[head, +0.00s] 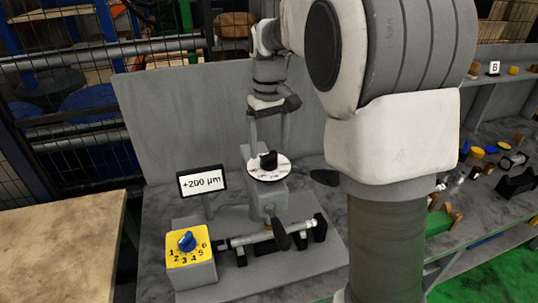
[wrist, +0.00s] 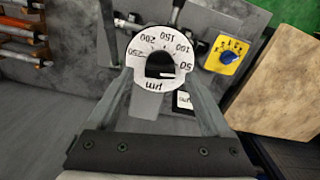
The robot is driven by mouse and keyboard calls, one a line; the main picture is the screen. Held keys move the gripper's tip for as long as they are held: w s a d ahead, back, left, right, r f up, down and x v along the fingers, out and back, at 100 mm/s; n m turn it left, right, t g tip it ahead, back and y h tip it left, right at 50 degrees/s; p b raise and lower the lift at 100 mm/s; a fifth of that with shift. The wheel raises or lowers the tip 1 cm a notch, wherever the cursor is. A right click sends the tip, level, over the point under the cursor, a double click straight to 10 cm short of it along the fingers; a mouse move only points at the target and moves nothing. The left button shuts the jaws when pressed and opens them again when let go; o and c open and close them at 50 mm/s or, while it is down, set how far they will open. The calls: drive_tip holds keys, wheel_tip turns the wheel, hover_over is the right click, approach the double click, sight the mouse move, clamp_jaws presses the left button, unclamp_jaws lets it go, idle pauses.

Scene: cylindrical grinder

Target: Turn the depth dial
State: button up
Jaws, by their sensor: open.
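The depth dial is a white disc (head: 284,173) with a black knob (head: 268,159), mounted on a grey block of the grinder. In the wrist view the disc (wrist: 144,44) shows marks such as 50, 100, 150 and µm, seen upside down, and the black knob (wrist: 158,65) is at its middle. My gripper (head: 268,148) points down just above the dial. Its fingers are apart, one on each side of the knob in the wrist view; I cannot tell whether they touch it.
A yellow-topped box with a blue numbered knob (head: 187,241) stands at the front left. A metal shaft assembly (head: 252,240) lies in front of the dial. A wooden tabletop (head: 60,245) is at left. Shelves with small parts (head: 480,165) are at right. A grey panel (head: 180,125) stands behind.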

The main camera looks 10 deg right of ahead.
sight(269, 153)
drive_tip(key=shift+f, duration=1.7)
clamp_jaws()
